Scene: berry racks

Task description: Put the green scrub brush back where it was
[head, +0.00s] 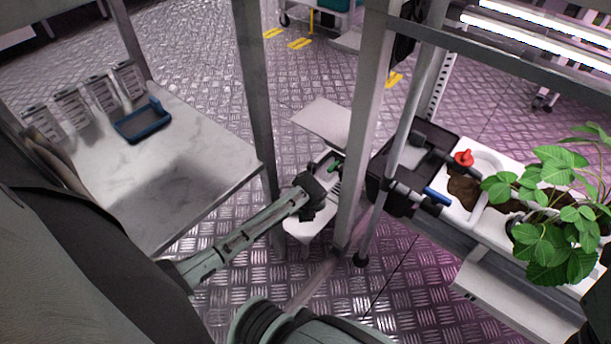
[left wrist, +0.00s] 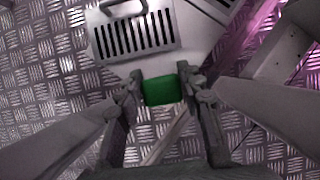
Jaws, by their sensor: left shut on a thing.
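My left gripper (head: 326,182) reaches out past the table, between the metal posts. In the left wrist view the left gripper (left wrist: 165,90) is shut on the green scrub brush (left wrist: 162,91), of which a plain green block shows between the fingertips. In the head view only a small green piece of the brush (head: 337,166) shows beside the dark fingers; the rest is hidden. The brush is held in front of a pale unit with a black slotted grille (left wrist: 135,36). Whether it touches that unit I cannot tell. My right gripper is not in view.
A grey table (head: 190,165) at left carries a blue tray (head: 142,121) and several pale slotted holders. Upright metal posts (head: 362,130) stand close to my left gripper. At right, a black tray (head: 425,145), a white planter (head: 490,163) and a leafy plant (head: 550,200) crowd the rack.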

